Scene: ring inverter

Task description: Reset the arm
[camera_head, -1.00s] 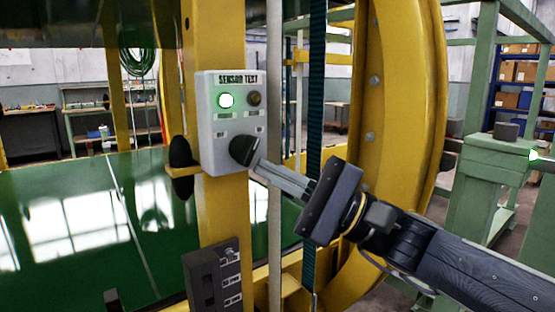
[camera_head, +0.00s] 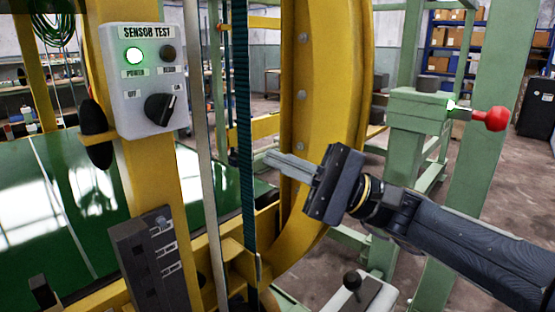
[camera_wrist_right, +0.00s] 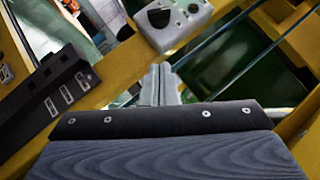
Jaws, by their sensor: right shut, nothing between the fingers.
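My right gripper (camera_head: 288,163) is in the middle of the head view, its arm coming in from the lower right. Its fingers are shut and empty, pointing left. They are apart from the sensor test box (camera_head: 148,95), a grey panel on a yellow post. The box has a lit green power lamp (camera_head: 134,55), a dark second lamp (camera_head: 168,53) and a black rotary knob (camera_head: 160,109). In the right wrist view the shut fingers (camera_wrist_right: 161,80) point toward the box (camera_wrist_right: 183,20) and its knob (camera_wrist_right: 158,16). My left gripper is not in view.
A large yellow ring frame (camera_head: 322,120) stands just behind my right gripper. A dark strap (camera_head: 244,150) hangs between gripper and box. A dark switch box (camera_head: 150,262) is on the post below. A green stand (camera_head: 420,108) with a red knob (camera_head: 491,119) is at right.

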